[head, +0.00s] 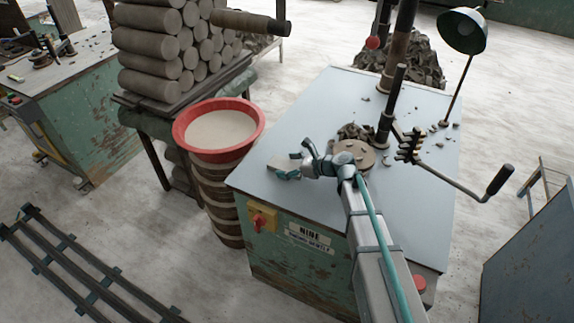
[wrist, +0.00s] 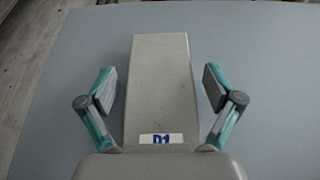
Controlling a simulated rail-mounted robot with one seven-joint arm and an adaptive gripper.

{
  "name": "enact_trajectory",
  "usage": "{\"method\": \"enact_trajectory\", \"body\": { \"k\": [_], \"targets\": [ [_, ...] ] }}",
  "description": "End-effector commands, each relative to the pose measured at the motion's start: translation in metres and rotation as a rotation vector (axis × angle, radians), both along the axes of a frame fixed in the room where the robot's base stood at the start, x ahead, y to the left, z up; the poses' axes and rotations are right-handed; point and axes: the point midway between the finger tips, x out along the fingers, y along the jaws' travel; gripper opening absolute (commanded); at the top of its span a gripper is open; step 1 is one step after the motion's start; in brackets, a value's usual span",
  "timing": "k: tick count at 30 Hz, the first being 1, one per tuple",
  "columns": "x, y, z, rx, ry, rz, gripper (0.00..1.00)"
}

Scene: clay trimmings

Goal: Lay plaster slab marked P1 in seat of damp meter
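A pale grey slab (wrist: 158,75) lies on the light blue-grey tabletop in the wrist view. Its label (wrist: 161,139), in blue on white, is partly cut off by my gripper's body and reads like P1 or D1. My gripper (wrist: 159,86) is open, with one teal-edged finger on each side of the slab and a visible gap on both sides. In the head view my gripper (head: 287,174) is over the left part of the table, with a small pale part of the slab (head: 281,163) showing beside it. I cannot make out a damp meter in either view.
The table (head: 262,154) carries a round disc (head: 354,154) with dark clay trimmings, a dark post (head: 391,105) and a cranked handle (head: 470,185) right of my gripper. A red basin (head: 219,127) stands against its left side. A lamp (head: 462,31) overhangs the back right.

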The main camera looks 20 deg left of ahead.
Motion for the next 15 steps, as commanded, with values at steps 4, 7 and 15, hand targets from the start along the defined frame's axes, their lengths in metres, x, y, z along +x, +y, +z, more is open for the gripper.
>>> {"method": "enact_trajectory", "body": {
  "k": [4,7,15],
  "targets": [
    [0.000,0.000,0.000,0.000,0.000,0.000,0.91],
    [0.000,0.000,0.001,0.000,0.000,0.000,0.91],
    [-0.004,-0.020,0.011,0.001,-0.001,-0.002,0.91]
  ]
}}
